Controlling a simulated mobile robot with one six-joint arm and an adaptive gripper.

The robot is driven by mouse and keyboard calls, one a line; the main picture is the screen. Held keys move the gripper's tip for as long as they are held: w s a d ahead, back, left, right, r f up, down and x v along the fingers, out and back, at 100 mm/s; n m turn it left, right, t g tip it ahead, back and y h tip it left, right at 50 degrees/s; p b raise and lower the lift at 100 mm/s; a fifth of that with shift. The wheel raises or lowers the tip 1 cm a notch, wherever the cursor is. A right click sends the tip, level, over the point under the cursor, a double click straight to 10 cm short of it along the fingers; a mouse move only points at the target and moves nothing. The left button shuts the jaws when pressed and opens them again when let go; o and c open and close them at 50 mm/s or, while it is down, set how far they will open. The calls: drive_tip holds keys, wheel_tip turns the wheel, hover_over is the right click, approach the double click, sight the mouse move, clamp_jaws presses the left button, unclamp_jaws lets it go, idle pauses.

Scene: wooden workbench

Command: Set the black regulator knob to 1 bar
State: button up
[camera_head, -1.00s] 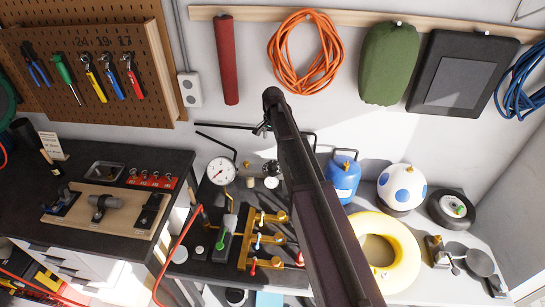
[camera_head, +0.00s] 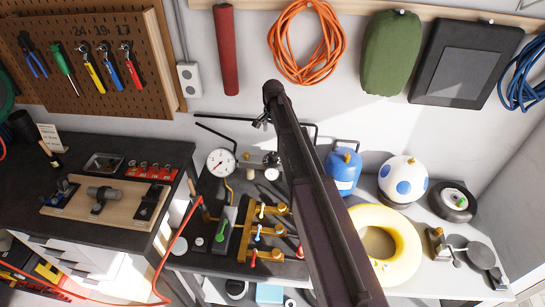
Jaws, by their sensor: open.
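The pressure gauge (camera_head: 220,162) has a round white dial and stands at the back of the dark bench, left of my arm. A small dark round part (camera_head: 271,159), which may be the black regulator knob, sits to its right among the metal fittings. Its pointer and any bar marks are too small to read. My gripper (camera_head: 262,122) shows small at the end of my dark arm, above and apart from these fittings. It is open and holds nothing that I can see. My arm hides part of the bench to the right.
A brass manifold (camera_head: 246,235) with coloured valve handles stands in front of the gauge. A blue gas bottle (camera_head: 342,172) and a yellow ring (camera_head: 409,249) stand to the right. A red hose (camera_head: 171,252) hangs at the bench's left front.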

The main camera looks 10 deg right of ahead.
sight(273, 154)
drive_tip(key=shift+f+b, duration=5.7)
drive_tip(key=shift+f, duration=0.25)
drive_tip(key=shift+c, duration=0.2)
drive_tip(key=c, duration=1.1)
